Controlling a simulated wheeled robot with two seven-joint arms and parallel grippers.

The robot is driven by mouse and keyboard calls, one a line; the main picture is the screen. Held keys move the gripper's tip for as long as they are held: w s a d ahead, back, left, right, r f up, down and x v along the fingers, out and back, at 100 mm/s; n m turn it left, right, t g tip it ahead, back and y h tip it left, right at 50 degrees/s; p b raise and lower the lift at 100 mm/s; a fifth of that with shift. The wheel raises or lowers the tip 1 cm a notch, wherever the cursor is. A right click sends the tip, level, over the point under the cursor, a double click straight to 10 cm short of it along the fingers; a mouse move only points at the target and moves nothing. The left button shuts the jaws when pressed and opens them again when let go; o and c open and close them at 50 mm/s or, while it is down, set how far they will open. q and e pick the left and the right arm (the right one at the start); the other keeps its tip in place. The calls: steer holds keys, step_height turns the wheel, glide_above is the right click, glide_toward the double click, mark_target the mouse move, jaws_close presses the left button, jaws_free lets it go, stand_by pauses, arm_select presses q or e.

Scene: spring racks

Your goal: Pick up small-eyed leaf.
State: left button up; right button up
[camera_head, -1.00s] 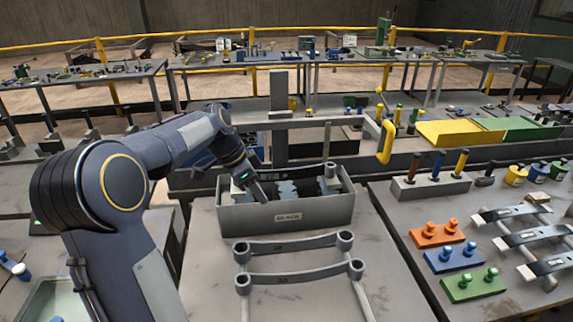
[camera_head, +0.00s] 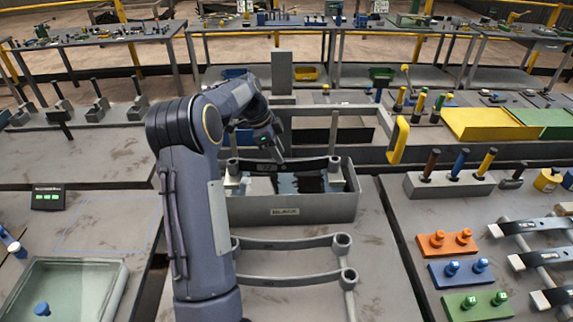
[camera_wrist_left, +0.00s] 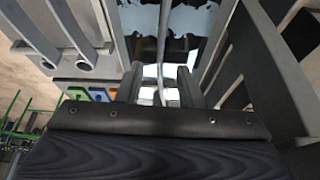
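A dark leaf (camera_head: 305,164) spans the top of the grey bin (camera_head: 290,212) in the head view, its eyes at two upright posts. My left gripper (camera_head: 277,157) points down at its middle. In the left wrist view the leaf shows edge-on as a thin strip (camera_wrist_left: 162,45) between the fingers of my left gripper (camera_wrist_left: 163,88). The fingers look open, with a gap on each side of the strip. Two more leaves, a rear one (camera_head: 285,244) and a front one (camera_head: 295,279), lie in front of the bin. My right gripper is out of view.
A yellow handle (camera_head: 398,140) stands right of the bin. Farther right are a block with coloured pegs (camera_head: 450,185), orange (camera_head: 446,244), blue (camera_head: 459,273) and green (camera_head: 474,305) peg blocks, and more leaves (camera_head: 540,225). A glass-like tray (camera_head: 75,295) lies at lower left.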

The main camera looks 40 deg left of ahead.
mark_target(284, 172)
arm_select(q)
steer(key=b+x, duration=0.2)
steer(key=x, duration=0.3)
steer(key=shift+a+f+b, duration=0.1)
steer(key=shift+f+b, duration=0.1)
steer(key=shift+b, duration=0.15)
steer(key=shift+r, duration=0.1)
jaws_close()
steer(key=shift+r, duration=0.15)
